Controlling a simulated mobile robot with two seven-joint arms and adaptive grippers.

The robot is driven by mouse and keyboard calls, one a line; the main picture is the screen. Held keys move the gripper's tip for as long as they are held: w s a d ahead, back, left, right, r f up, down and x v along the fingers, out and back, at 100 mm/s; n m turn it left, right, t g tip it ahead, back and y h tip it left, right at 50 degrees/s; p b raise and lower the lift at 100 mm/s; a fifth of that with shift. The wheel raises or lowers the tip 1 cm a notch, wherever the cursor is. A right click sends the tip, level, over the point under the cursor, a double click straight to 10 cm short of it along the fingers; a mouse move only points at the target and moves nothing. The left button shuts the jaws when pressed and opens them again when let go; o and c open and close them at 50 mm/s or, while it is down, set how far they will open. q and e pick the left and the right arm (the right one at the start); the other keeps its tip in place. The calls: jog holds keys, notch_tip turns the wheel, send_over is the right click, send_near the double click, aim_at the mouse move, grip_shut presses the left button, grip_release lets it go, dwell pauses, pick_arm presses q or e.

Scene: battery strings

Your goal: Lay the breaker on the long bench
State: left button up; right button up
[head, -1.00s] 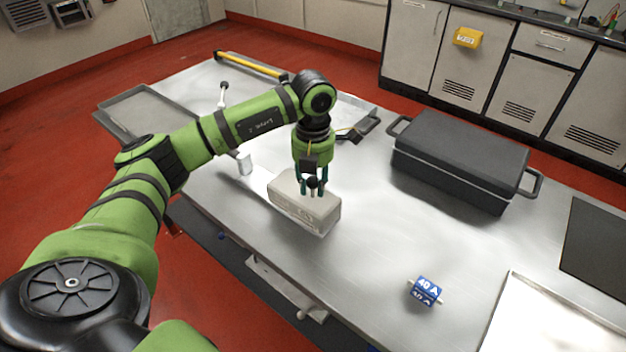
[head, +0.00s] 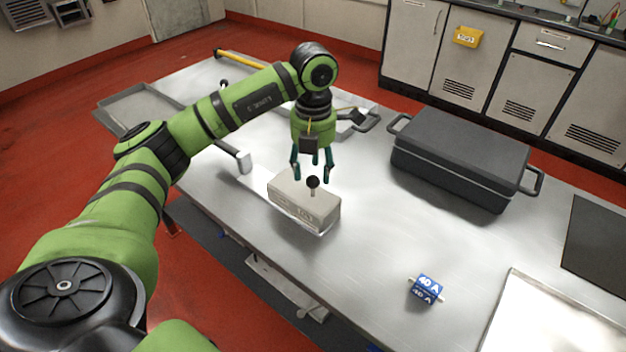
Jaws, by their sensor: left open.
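A pale grey block with a black ball knob on a short stem, apparently the breaker (head: 290,199), rests flat on the long steel bench (head: 370,265), near its front edge. My left gripper (head: 312,174) is just above and behind the knob. Its fingers are spread and empty, apart from the block. My right gripper is not in view.
A black lidded case (head: 460,158) with side handles stands to the right. A blue block marked 40 A (head: 426,288) lies near the front. A shiny tray (head: 545,318) is at lower right, a grey tray (head: 150,105) at far left. The bench middle is clear.

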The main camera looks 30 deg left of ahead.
pick_arm(q)
notch_tip(320, 180, up, 8)
jog(key=shift+f, duration=0.15)
dwell(0.4)
